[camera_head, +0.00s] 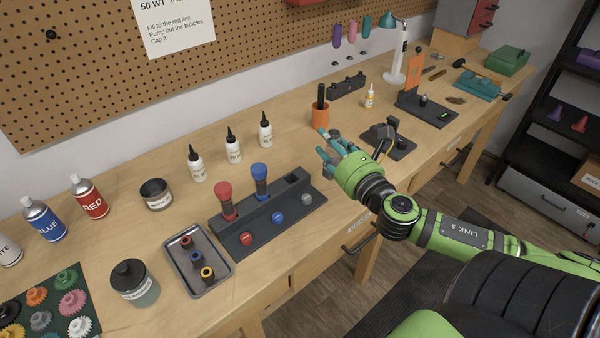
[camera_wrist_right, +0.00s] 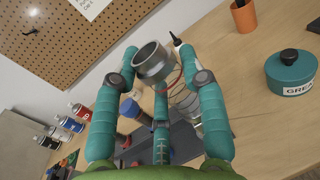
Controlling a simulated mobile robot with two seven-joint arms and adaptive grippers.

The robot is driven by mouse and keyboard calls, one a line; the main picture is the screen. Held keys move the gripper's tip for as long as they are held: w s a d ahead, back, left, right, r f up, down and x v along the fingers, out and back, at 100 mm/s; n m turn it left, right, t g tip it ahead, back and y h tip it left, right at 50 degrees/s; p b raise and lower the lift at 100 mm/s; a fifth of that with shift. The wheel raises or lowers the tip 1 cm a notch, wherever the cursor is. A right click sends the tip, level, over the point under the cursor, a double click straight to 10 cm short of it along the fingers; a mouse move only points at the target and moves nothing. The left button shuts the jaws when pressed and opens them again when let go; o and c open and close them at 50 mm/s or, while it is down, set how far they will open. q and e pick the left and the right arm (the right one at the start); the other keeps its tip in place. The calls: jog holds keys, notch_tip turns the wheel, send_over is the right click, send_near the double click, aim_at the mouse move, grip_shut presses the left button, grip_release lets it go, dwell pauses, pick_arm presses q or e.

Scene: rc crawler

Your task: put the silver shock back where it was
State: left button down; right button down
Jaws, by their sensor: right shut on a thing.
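My right gripper (camera_head: 332,145) is above the bench, to the right of and beyond the dark shock rack (camera_head: 255,222). In the right wrist view its teal fingers (camera_wrist_right: 157,88) are closed around the silver shock, whose grey cap (camera_wrist_right: 152,62) and coil (camera_wrist_right: 186,107) show between them. The shock looks tilted in that view. In the head view it is mostly hidden by the hand. The rack holds a red shock (camera_head: 225,198) and a blue shock (camera_head: 260,178) upright. Its right slot (camera_head: 293,177), behind the silver disc (camera_head: 306,198), is empty. My left gripper is out of view.
White dropper bottles (camera_head: 233,150) stand behind the rack. An orange cup (camera_head: 320,113) stands beyond the hand. A black stand (camera_head: 385,138) is just right of it. A tray of rings (camera_head: 207,280) lies left of the rack. Bare bench lies between rack and hand.

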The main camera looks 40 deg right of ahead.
jog(key=w+a+f, duration=0.4)
jog(key=w+f, duration=0.6)
jog(key=shift+w+f+b, duration=0.3)
jog(key=shift+w+f, duration=0.05)
jog(key=shift+f, duration=0.1)
jog(key=c, duration=0.7)
grip_release()
jog(key=s+a+b, duration=0.1)
jog(key=s+b, duration=0.1)
jog(key=s, duration=1)
jog(key=shift+a, duration=0.3)
